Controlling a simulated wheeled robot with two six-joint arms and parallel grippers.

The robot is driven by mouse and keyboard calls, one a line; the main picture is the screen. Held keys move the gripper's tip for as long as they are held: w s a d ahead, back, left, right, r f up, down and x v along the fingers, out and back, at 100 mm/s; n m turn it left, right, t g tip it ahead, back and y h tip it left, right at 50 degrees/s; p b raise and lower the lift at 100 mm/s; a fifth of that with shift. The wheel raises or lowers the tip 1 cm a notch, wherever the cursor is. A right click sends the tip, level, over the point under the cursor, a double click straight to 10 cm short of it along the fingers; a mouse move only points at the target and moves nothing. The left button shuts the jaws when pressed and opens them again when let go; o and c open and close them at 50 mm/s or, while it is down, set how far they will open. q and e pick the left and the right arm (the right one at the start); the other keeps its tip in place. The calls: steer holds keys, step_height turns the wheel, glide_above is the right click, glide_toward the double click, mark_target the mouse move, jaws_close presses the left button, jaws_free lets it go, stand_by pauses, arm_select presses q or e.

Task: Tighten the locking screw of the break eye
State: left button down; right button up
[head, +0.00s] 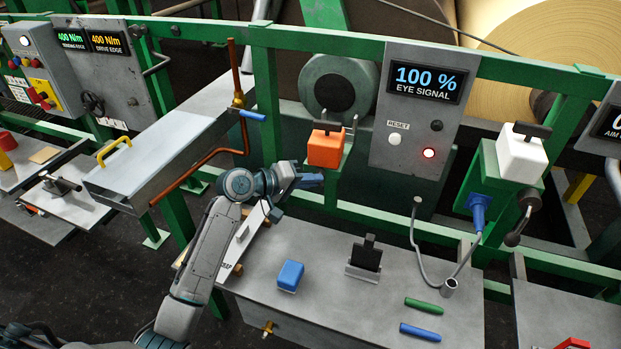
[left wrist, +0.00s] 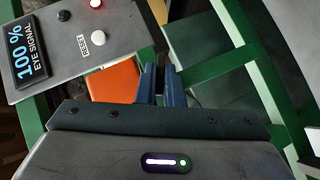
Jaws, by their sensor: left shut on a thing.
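The panel reads 100 % and has a lit red lamp (head: 429,153). My left gripper (head: 312,181) is at the lower left of the orange block, with its blue-grey fingers close together in the left wrist view (left wrist: 158,83). They are shut on what appears to be the locking screw, which the fingers hide. My right gripper is not in view.
A white eye block (head: 521,158) with a blue plug (head: 479,207) and a dark knob hangs at the right. Below, the grey table (head: 330,315) bears a blue block (head: 290,275), a black holder (head: 366,256) and green and blue rods. Green rails surround the gripper.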

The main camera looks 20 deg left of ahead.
arm_select(q)
steer(key=shift+f, duration=0.1)
steer(key=c, duration=1.6)
jaws_free()
steer(key=shift+o, duration=0.2)
steer(key=b+v, duration=0.3)
steer(key=v, duration=0.8)
steer(key=shift+d, duration=0.1)
